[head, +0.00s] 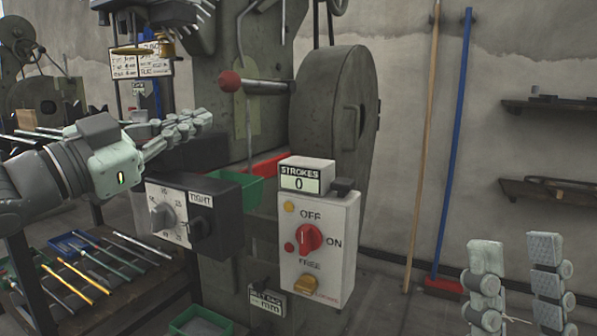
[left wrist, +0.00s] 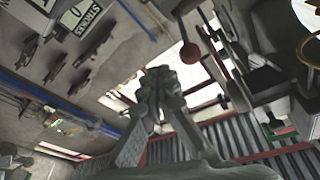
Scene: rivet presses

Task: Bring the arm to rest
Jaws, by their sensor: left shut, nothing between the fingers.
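My left gripper (head: 203,120) reaches in from the left in the head view, its fingers together and empty, pointing right in front of the grey press. It also shows in the left wrist view (left wrist: 160,80), its fingers together with nothing between them. My right gripper (head: 516,252) stands at the lower right of the head view, its two fingers upright and wide apart, with nothing between them. It is apart from the press.
The press has a flywheel (head: 336,110) and a red-knobbed lever (head: 230,81). Green bins, a tool bench (head: 140,290) and two leaning poles (head: 455,140) are nearby.

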